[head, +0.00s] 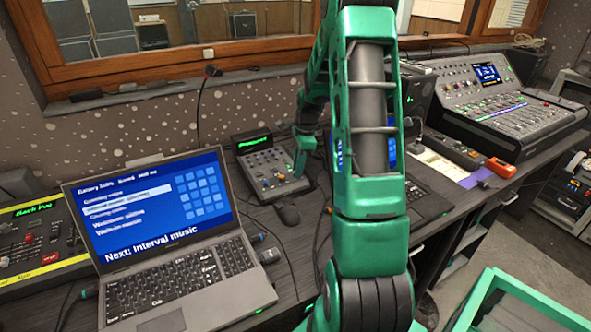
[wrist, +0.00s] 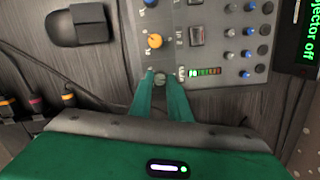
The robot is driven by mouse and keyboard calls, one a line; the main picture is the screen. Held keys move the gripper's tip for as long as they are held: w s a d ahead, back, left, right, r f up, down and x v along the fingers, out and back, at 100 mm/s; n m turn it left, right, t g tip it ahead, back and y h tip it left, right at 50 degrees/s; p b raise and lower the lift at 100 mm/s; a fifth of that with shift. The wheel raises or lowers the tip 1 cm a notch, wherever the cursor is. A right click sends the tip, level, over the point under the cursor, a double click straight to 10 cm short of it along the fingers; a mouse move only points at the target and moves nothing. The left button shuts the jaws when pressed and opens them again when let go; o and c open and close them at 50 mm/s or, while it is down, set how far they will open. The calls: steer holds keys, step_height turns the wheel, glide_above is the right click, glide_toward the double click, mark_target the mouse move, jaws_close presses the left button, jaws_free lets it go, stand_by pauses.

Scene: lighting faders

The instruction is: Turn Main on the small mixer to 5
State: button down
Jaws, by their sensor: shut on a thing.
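The small mixer (head: 262,168) is a grey box with rows of knobs and stands on the dark desk, right of the laptop. It also shows in the wrist view (wrist: 217,55), turned on its side. My gripper (head: 299,172) reaches down onto the mixer's right side. In the wrist view its green fingers (wrist: 160,78) are shut on a small grey knob (wrist: 160,77) at the mixer's edge. A lit level strip (wrist: 204,72) is right beside this knob. The fingers hide part of the knob, and its label and pointer cannot be read.
An orange knob (wrist: 155,41) sits close to the held one. A dark mouse (head: 288,214) lies in front of the mixer, and the laptop (head: 170,240) stands to the left. A larger console (head: 500,100) is at the right. Cables cross the desk.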

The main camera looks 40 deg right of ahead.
steer(key=shift+w+a+r, duration=0.1)
steer(key=shift+w+a, duration=0.05)
steer(key=shift+w, duration=0.15)
steer(key=c, duration=1.7)
jaws_free()
steer(key=shift+o, duration=0.2)
steer(key=shift+s, duration=0.15)
step_height(320, 180, up, 10)
steer(key=s+d, duration=0.1)
steer(key=shift+r, duration=0.25)
